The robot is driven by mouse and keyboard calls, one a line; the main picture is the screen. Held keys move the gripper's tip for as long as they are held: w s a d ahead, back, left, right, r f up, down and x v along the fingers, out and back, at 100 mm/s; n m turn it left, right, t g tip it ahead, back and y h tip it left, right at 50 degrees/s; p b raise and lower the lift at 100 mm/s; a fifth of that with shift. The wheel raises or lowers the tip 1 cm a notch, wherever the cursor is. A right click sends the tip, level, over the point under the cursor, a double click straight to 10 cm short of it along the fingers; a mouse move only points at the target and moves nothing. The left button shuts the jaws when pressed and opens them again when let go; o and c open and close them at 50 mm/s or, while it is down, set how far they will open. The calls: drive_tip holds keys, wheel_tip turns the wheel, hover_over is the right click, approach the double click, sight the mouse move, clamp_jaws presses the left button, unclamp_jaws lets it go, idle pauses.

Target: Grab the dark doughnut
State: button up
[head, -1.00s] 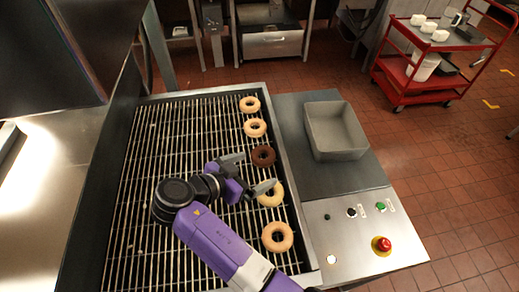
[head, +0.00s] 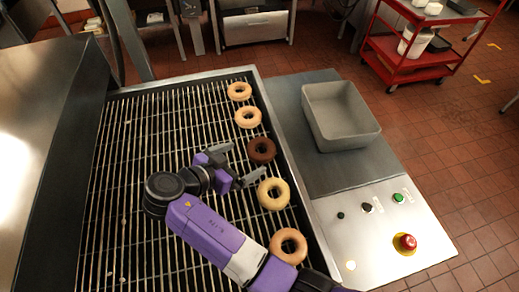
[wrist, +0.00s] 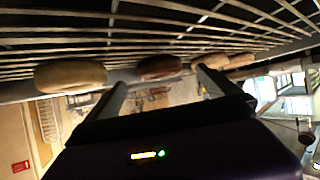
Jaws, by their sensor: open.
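The dark brown doughnut (head: 261,150) lies on the wire rack near its right edge, third from the back in a row of doughnuts. My gripper (head: 240,163) is open, just left of the dark doughnut, with its fingers pointing toward the row. In the wrist view the picture is upside down; the dark doughnut (wrist: 159,67) shows between and beyond the two spread fingers of my gripper (wrist: 160,88). No doughnut is between the fingertips in a grip.
Pale doughnuts sit on both sides of it: a yellowish one (head: 273,194) in front, close to a finger, and a tan one (head: 248,117) behind. A grey bin (head: 341,116) stands right of the wire rack (head: 150,130). A control panel (head: 375,215) with a red button is at front right.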

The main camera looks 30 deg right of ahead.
sight(256, 152)
drive_tip(key=x, duration=0.2)
drive_tip(key=p+x, duration=0.1)
drive_tip(key=x, duration=0.1)
drive_tip(key=p+x, duration=0.1)
drive_tip(key=x, duration=0.1)
drive_tip(key=shift+d+r, duration=0.35)
drive_tip(key=shift+w+d+f, duration=0.1)
drive_tip(key=shift+d+f, duration=0.2)
drive_tip(key=c, duration=1.3)
drive_tip(key=shift+r, duration=0.1)
